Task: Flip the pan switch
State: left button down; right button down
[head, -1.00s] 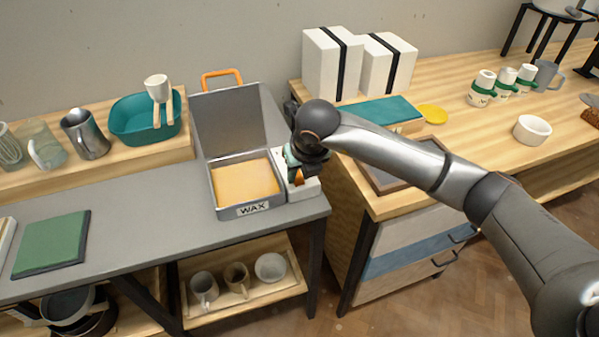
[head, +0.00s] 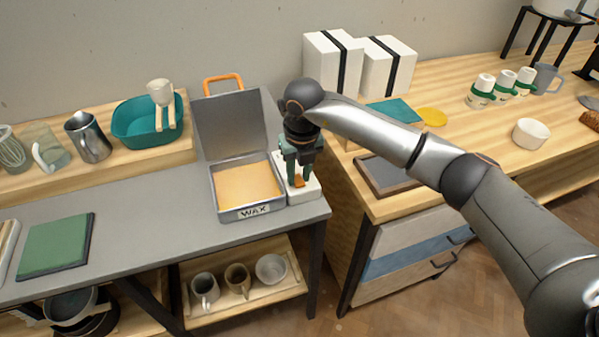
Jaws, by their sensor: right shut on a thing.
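The wax pan (head: 222,201) is a grey metal tray marked WAX, with orange-yellow wax inside and its lid (head: 232,125) standing open behind. A white switch box (head: 307,191) stands against the pan's right side. A small orange switch lever (head: 299,181) shows on the box. My right gripper (head: 299,174) points down over the box, its green fingers closed around the lever. The fingers hide part of the lever and box, so which way it is set is hard to tell. My left gripper is out of view.
A teal basin (head: 139,134) and a metal pitcher (head: 88,138) stand on the raised shelf at left. A green book (head: 55,245) lies on the grey bench (head: 140,210). Right of the switch box, a dark-framed tray (head: 380,187) lies on the wooden counter.

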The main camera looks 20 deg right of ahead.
aim_at(301, 184)
jog(key=shift+w, duration=0.1)
dwell(0.3)
jog(key=c, duration=0.9)
grip_release()
jog(key=shift+r, duration=0.1)
jog(key=shift+r, duration=0.2)
jog(key=r, duration=0.4)
jog(key=s+r, duration=0.1)
jog(key=r, duration=0.7)
jog(key=shift+s, duration=0.15)
